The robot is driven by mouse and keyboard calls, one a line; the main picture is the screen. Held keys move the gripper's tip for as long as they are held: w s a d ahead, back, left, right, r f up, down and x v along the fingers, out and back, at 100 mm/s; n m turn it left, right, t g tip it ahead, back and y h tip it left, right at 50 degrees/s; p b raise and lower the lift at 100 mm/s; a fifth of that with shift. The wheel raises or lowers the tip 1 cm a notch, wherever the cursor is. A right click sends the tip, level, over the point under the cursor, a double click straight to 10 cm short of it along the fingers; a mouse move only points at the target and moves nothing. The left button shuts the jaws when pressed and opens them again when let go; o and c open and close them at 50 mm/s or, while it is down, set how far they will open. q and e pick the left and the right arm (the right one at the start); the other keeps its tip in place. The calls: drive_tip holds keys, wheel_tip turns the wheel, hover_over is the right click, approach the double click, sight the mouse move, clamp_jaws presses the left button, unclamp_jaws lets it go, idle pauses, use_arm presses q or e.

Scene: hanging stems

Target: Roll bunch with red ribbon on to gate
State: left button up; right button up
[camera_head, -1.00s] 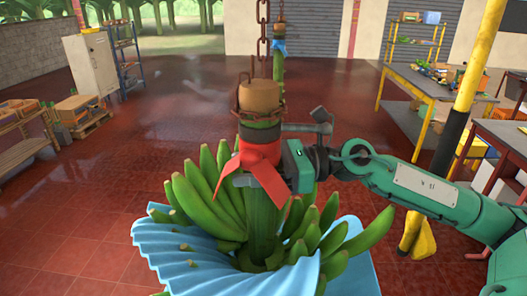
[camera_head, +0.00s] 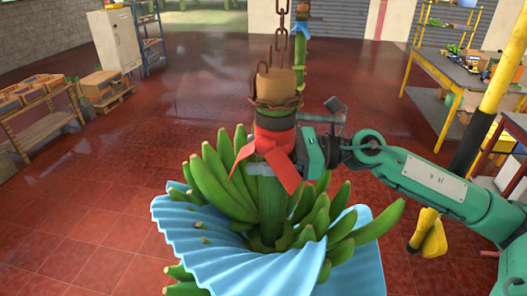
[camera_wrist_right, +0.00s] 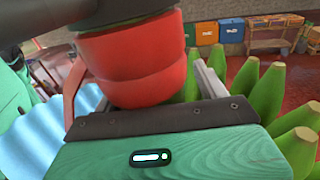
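The green banana bunch (camera_head: 235,190) hangs upright from a chain, with a red ribbon (camera_head: 268,158) tied around its stem below a wooden block (camera_head: 276,85). A blue sheet (camera_head: 205,250) spreads around its lower part. My right gripper (camera_head: 300,150) is at the ribbon from the right side. In the right wrist view its fingers flank the red-wrapped stem (camera_wrist_right: 130,75) and it looks shut on it; the finger contact is partly hidden. My left gripper is not in view. I cannot make out a gate for certain.
A second hanging stem with a blue ribbon (camera_head: 302,31) is behind the bunch. A yellow-legged table (camera_head: 450,75) and a yellow post (camera_head: 497,75) stand at right. A low rack (camera_head: 40,112) and white cabinet (camera_head: 115,40) stand at left. Red floor lies open between.

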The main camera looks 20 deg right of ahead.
sight(292, 182)
drive_tip(key=shift+s+d+f+b, duration=0.1)
drive_tip(key=shift+s+d+b, duration=0.15)
drive_tip(key=shift+d+b, duration=0.25)
drive_tip(key=b+v, duration=0.4)
drive_tip(key=shift+d+f+b, duration=0.15)
drive_tip(key=shift+d+b, duration=0.2)
drive_tip(key=shift+b, duration=0.05)
drive_tip(key=shift+b+v, duration=0.55)
drive_tip(key=shift+v, duration=0.25)
drive_tip(key=shift+r, duration=0.25)
drive_tip(key=shift+s, duration=0.1)
